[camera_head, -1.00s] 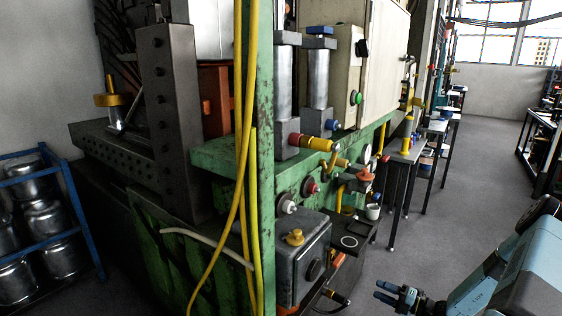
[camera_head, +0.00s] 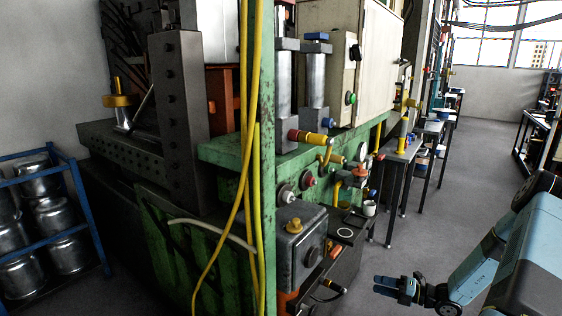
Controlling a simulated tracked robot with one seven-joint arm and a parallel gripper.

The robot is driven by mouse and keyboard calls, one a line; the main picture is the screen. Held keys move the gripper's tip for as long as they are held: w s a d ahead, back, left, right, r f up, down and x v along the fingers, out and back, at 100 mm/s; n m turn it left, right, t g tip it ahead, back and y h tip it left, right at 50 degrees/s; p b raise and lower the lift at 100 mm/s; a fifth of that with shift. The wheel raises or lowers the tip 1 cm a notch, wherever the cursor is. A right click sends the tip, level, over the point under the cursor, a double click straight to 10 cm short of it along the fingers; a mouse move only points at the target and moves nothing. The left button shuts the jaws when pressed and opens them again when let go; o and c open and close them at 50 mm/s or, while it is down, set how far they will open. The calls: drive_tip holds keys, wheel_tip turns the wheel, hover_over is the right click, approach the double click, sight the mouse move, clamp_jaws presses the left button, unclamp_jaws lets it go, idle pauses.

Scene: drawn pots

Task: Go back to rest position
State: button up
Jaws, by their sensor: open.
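My gripper (camera_head: 385,284) is at the lower right of the head view, at the end of my blue arm. Its two dark fingers point left, with a small gap between them. It is open and holds nothing. It is over the grey floor, to the right of the green machine (camera_head: 229,150) and apart from it. The arm runs from the gripper up and right to the frame's right side.
A grey box (camera_head: 300,245) with a yellow knob juts from the machine, left of my gripper. A white cup (camera_head: 369,208) stands on a dark ledge. A blue rack (camera_head: 80,205) with metal pots is far left. Grey floor (camera_head: 450,200) is free behind.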

drive_tip(key=s+a+r+n+g+h, duration=0.3)
drive_tip(key=r+n, duration=0.4)
drive_tip(key=r, duration=0.3)
drive_tip(key=s+a+r+n+g+h, duration=0.2)
drive_tip(key=s+a+r+n+g, duration=0.15)
drive_tip(key=r+n, duration=0.5)
drive_tip(key=s+a+r+n+g+h, duration=0.2)
drive_tip(key=a+r+n+h, duration=0.1)
drive_tip(key=r+n, duration=0.55)
drive_tip(key=s+a+r+n+t+h, duration=0.2)
drive_tip(key=s+r+n+t+h, duration=0.4)
drive_tip(key=s+r+n, duration=0.9)
drive_tip(key=s+r+h, duration=0.1)
drive_tip(key=s+r, duration=0.4)
drive_tip(key=shift+s, duration=0.4)
